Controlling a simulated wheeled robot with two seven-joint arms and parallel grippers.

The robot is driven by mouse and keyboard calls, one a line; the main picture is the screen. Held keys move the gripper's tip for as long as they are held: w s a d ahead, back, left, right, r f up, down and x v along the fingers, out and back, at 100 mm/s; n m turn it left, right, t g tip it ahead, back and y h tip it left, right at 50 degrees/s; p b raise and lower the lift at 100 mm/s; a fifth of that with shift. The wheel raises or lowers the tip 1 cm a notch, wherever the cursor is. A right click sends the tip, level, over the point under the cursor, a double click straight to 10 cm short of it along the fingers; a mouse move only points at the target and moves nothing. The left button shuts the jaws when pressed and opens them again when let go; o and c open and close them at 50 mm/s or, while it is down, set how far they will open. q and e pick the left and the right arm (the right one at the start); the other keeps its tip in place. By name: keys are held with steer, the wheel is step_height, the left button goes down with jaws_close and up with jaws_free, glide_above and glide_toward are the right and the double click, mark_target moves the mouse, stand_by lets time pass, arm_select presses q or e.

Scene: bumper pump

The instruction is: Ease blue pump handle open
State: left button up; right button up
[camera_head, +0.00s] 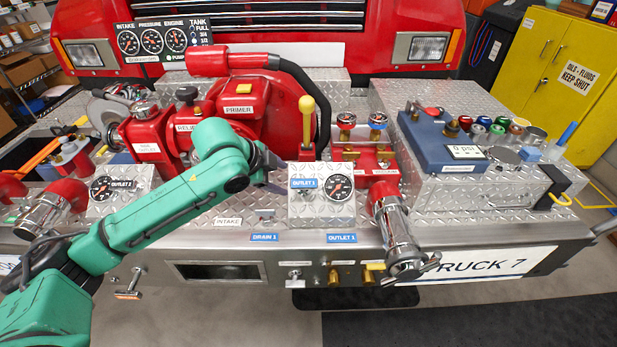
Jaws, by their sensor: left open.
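A small round valve handle with a blue face (378,119) tops a red valve block (370,158) right of centre. It stands beside a similar handle with a reddish face (346,119). My left arm reaches in from the left over the bumper deck. My left gripper (279,176) is at its end, small and dark, partly hidden by the green wrist. It is open, left of the blue handle and clearly apart from it, behind the Outlet 1 gauge box (322,204). My right gripper is not in view.
A yellow-knobbed lever (307,112) stands upright between my left gripper and the valve block. The red pump housing (265,108) rises behind the wrist. A blue panel (441,140) with caps is at right; a chrome outlet (392,222) juts out in front.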

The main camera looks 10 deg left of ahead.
mark_target(301, 183)
arm_select(q)
steer(key=shift+m, duration=0.3)
steer(key=x, duration=0.4)
steer(key=w+x, duration=0.1)
steer(key=x, duration=0.3)
steer(key=p+x, duration=0.1)
steer(key=x, duration=0.4)
steer(key=shift+w+a+r, duration=0.1)
steer(key=shift+a+r, duration=0.25)
steer(key=shift+a, duration=0.05)
jaws_close()
stand_by(0.4)
